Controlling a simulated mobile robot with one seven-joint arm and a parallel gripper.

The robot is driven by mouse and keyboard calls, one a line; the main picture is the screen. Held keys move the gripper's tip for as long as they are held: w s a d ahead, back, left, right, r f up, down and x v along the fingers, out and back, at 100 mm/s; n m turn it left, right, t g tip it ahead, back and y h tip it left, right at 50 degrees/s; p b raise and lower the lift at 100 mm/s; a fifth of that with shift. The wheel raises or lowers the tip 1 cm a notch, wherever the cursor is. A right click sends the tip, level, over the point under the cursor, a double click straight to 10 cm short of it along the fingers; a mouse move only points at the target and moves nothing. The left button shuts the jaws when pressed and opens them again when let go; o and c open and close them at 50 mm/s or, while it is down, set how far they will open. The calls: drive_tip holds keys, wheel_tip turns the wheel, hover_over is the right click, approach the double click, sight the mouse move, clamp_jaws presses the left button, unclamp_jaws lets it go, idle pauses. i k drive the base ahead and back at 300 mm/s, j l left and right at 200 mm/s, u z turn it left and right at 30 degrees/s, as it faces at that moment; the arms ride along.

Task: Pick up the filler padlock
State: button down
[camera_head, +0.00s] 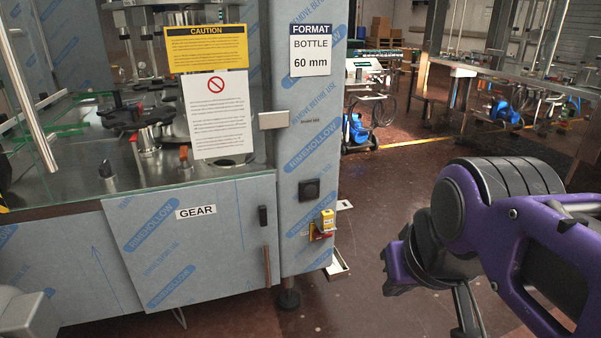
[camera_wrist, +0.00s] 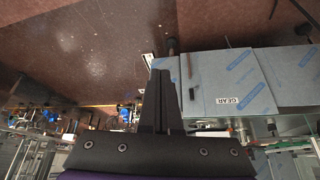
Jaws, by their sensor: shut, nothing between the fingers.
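A small yellow padlock (camera_head: 327,221) hangs on the side of the film-wrapped filler's corner post, at a red and yellow fitting (camera_head: 318,234). It is small in the head view, and its shackle cannot be made out. In the wrist view I cannot make out the padlock; my fingers may cover it. My gripper (camera_wrist: 163,73) shows in the wrist view with its two dark fingers together and nothing between them. In the head view my purple arm stands at the right, clear of the filler and well apart from the padlock.
The blue film-wrapped filler cabinet (camera_head: 75,258) fills the left, with a GEAR door (camera_head: 190,245) and dark handle. A black knob (camera_head: 309,190) is above the padlock. White foot plates (camera_head: 337,267) stick out low. Brown floor (camera_head: 375,220) between arm and filler is free.

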sight(327, 216)
drive_tip(key=i+j+z, duration=0.15)
drive_tip(key=z, duration=0.35)
drive_tip(key=i+j+z, duration=0.25)
drive_tip(key=z, duration=0.25)
drive_tip(key=i+j+z, duration=0.1)
drive_tip(key=j, duration=0.3)
drive_tip(key=i+j, duration=0.15)
drive_tip(key=j, duration=0.3)
drive_tip(key=i+j+z, duration=0.15)
drive_tip(key=j, duration=0.25)
